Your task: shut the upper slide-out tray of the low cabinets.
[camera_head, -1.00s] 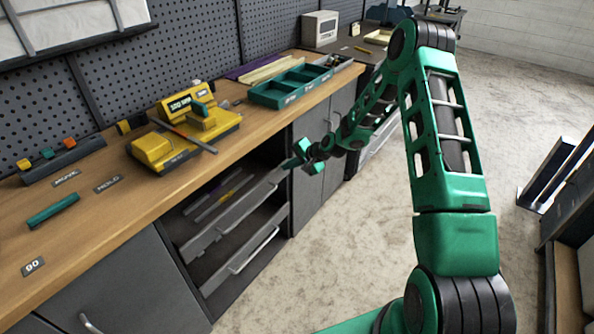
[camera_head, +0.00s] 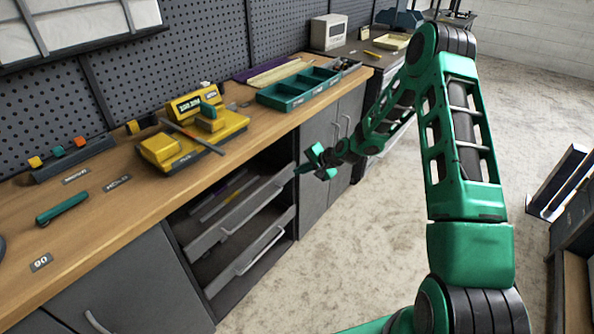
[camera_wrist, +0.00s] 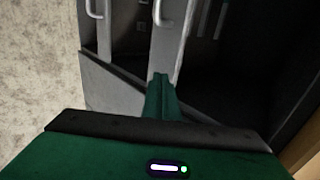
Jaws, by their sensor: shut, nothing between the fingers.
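The upper slide-out tray (camera_head: 218,234) is a grey-fronted tray with a bar handle, standing partly out of the dark opening in the low cabinets, with a few thin items inside. In the wrist view its front (camera_wrist: 168,38) and handle show at the top middle. The lower tray (camera_head: 232,271) is also out, just below it. My gripper (camera_head: 298,171) is at the right end of the upper tray's front. In the wrist view the green fingers (camera_wrist: 160,80) are together and empty, tips close to that tray end. I cannot tell whether they touch it.
The wooden worktop (camera_head: 130,217) overhangs the trays and carries a yellow device (camera_head: 195,138) and a teal bin (camera_head: 298,88). Closed grey cabinet doors (camera_head: 328,153) stand just right of the opening. The pale floor (camera_head: 345,240) in front is clear.

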